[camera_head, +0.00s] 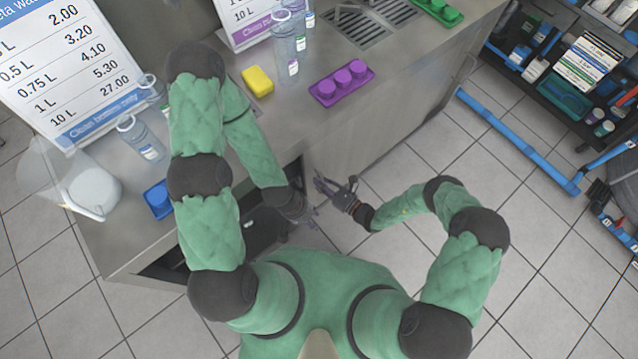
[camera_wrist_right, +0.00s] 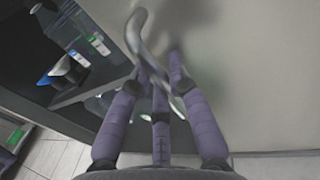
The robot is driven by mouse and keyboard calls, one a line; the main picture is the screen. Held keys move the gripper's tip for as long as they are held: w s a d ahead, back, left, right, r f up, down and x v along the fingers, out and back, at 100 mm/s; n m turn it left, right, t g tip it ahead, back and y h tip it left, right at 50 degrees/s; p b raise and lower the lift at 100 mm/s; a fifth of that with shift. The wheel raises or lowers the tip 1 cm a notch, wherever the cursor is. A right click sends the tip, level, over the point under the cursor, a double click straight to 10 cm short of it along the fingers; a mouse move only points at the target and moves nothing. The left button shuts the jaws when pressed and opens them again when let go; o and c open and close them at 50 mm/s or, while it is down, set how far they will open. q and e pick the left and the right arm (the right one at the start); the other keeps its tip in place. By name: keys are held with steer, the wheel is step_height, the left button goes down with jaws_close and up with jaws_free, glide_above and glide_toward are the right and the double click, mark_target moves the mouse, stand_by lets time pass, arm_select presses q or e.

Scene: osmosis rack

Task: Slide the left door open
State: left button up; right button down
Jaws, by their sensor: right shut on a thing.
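The cabinet's grey door panel (camera_head: 375,125) stands to the right of a dark opening (camera_head: 265,228) under the counter. In the right wrist view, the flat panel (camera_wrist_right: 250,80) fills the right side, with a curved metal handle (camera_wrist_right: 136,32) on it. My right gripper (camera_head: 328,184) is at the panel's left end; in its wrist view its purple fingers (camera_wrist_right: 160,72) are closed around the handle. My left gripper (camera_head: 300,212) is low in front of the opening, just left of the right one. Its fingers are too small and dark to read. Whether this panel is the left door is unclear.
Shelves with bottles (camera_wrist_right: 85,38) show inside the opening. On the counter are a yellow sponge (camera_head: 257,81), a purple tray (camera_head: 342,82), clear bottles (camera_head: 285,50) and price signs. A blue floor rail (camera_head: 520,140) lies right. Tiled floor in front is clear.

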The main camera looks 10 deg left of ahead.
steer(key=c, duration=1.4)
jaws_free()
steer(key=shift+c, duration=0.2)
steer(key=v, duration=1.2)
